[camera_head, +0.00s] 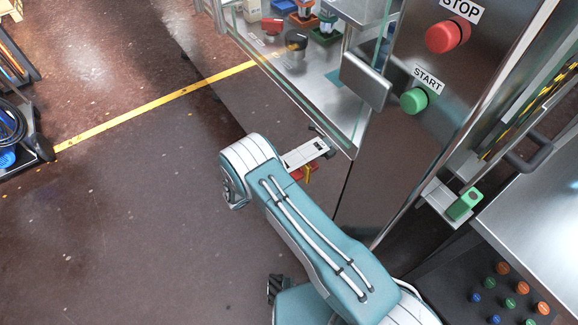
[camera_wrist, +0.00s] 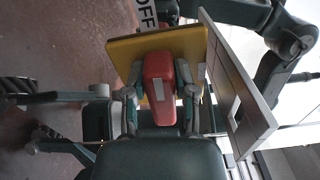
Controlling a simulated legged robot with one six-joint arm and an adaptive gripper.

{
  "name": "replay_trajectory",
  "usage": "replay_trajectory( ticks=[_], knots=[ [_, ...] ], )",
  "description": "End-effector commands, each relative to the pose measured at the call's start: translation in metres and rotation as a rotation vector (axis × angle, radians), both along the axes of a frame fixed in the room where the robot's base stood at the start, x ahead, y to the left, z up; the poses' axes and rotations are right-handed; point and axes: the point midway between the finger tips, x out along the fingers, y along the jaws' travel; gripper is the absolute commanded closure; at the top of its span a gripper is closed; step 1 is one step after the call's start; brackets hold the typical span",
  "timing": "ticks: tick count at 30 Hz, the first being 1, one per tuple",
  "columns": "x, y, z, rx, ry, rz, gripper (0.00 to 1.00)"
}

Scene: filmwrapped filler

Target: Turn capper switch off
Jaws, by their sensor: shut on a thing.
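The capper switch shows in the wrist view as a red handle (camera_wrist: 159,78) on a yellow plate (camera_wrist: 185,43). A white label reading OFF (camera_wrist: 147,14) stands beyond the plate's far edge. My gripper (camera_wrist: 160,92) has one finger on each side of the red handle and is shut on it. In the head view, a small red and yellow part (camera_head: 304,173) shows just beyond the end of my arm, below a light grey plate. My gripper is mostly hidden there behind my arm.
A glass-walled machine stands at the upper middle, with a red STOP button (camera_head: 447,36) and a green START button (camera_head: 414,101) on its steel panel. A steel table (camera_head: 535,215) is at right. Open brown floor (camera_head: 120,210) lies at left. A grey panel (camera_wrist: 240,95) stands close beside my gripper.

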Motion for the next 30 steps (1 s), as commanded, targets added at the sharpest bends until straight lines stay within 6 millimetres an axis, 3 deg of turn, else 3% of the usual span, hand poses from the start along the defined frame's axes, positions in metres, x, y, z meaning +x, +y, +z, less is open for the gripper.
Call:
replay_trajectory(
  ticks=[10, 25, 26, 27, 28, 30],
  knots=[
    [0.0018, 0.0018, -0.0028, -0.066, 0.103, 0.007, 1.0],
    [0.0003, 0.0016, -0.005, -0.078, 0.123, 0.006, 1.0],
    [0.0002, 0.0016, -0.005, -0.078, 0.123, 0.006, 0.61],
    [0.0, 0.0015, -0.005, -0.078, 0.123, 0.006, 0.44],
    [-0.0001, 0.0014, -0.005, -0.078, 0.122, 0.005, 0.31],
    [-0.0002, 0.0013, -0.0047, -0.079, 0.122, 0.004, 0.31]
  ],
)
